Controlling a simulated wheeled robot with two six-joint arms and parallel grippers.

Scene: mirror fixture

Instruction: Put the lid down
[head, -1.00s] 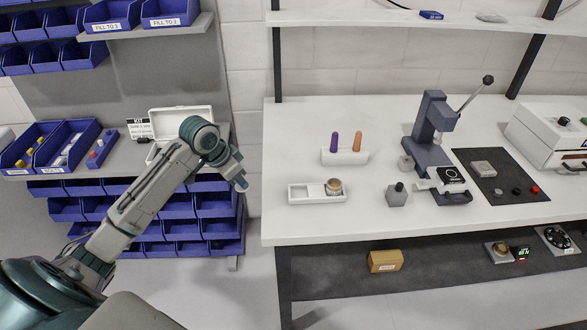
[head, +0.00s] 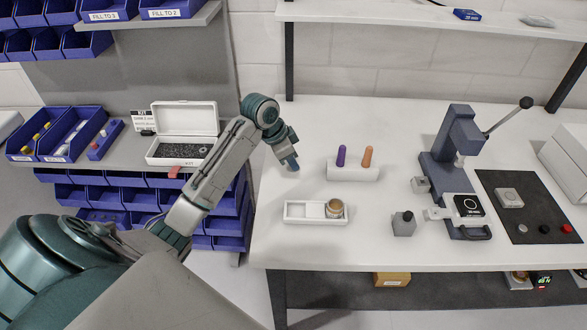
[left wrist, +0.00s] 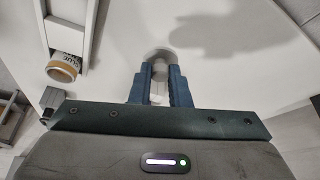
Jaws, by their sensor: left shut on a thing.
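My left gripper (head: 290,165) is over the left back part of the white bench, left of the stand with the purple and orange pegs. In the left wrist view the gripper (left wrist: 159,88) points down, its blue fingers shut on a small pale grey piece with a round end, the lid (left wrist: 158,56). The fingers hide part of the lid, and I cannot make it out in the head view. A glue jar (head: 334,209) with a tan rim stands in the right part of a white tray (head: 293,218); it also shows in the left wrist view (left wrist: 62,70). My right gripper is out of view.
The peg stand (head: 353,173) is close to the right of my gripper. A grey block with a dark knob (head: 403,224) and a lever press (head: 456,150) stand farther right. An open white box (head: 184,135) sits on the left shelf. Bare bench surrounds the tray.

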